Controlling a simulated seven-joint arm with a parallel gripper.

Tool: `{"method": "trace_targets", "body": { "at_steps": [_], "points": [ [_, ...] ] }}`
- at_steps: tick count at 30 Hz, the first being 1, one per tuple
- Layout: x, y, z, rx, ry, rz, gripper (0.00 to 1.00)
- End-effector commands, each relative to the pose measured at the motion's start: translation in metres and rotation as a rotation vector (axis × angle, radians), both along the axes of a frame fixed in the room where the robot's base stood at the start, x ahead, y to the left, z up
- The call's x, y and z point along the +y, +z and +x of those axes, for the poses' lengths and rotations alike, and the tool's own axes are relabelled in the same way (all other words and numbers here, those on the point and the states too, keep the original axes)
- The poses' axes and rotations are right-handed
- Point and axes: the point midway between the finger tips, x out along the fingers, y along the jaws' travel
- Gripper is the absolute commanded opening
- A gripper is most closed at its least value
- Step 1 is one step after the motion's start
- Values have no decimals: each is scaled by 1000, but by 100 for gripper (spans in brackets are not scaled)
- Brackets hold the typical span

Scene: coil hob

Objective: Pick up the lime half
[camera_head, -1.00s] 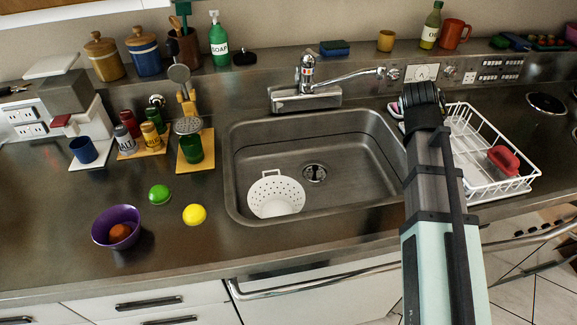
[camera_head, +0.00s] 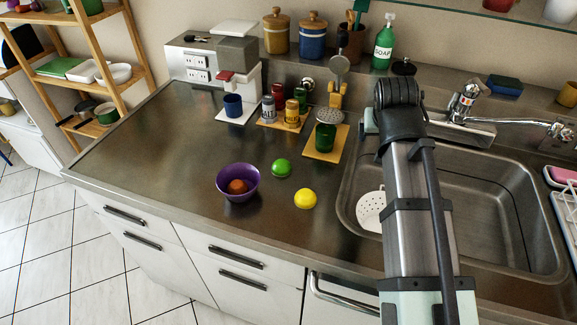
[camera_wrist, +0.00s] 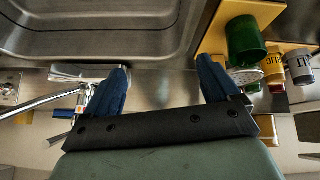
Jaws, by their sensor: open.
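The lime half (camera_head: 281,167) is a small green dome on the steel counter, left of the sink in the head view. A yellow lemon half (camera_head: 305,198) lies just in front of it, to the right. My gripper (camera_wrist: 162,70) shows two blue fingers spread wide with nothing between them in the wrist view. It is near the back edge of the sink, well to the right of the lime half. In the head view my arm hides most of the gripper. The lime half is not in the wrist view.
A purple bowl (camera_head: 222,180) with a brown-red item stands left of the lime half. A green cup (camera_head: 325,137) on a yellow board and several spice jars stand behind. The sink (camera_head: 480,190) holds a white colander (camera_head: 370,210). The counter at far left is clear.

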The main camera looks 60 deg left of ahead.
Motion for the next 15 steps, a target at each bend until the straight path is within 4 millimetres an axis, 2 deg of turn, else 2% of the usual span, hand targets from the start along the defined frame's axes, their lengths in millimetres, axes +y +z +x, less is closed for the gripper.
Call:
{"method": "trace_targets", "body": {
  "at_steps": [1, 9, 12, 15],
  "points": [
    [13, 1, -25, 21, 34, -6, 89],
    [52, 5, -146, 128, 182, -57, 89],
    [58, 6, -181, 157, 226, -77, 89],
    [61, 7, -207, 178, 257, -92, 89]
  ]
}}
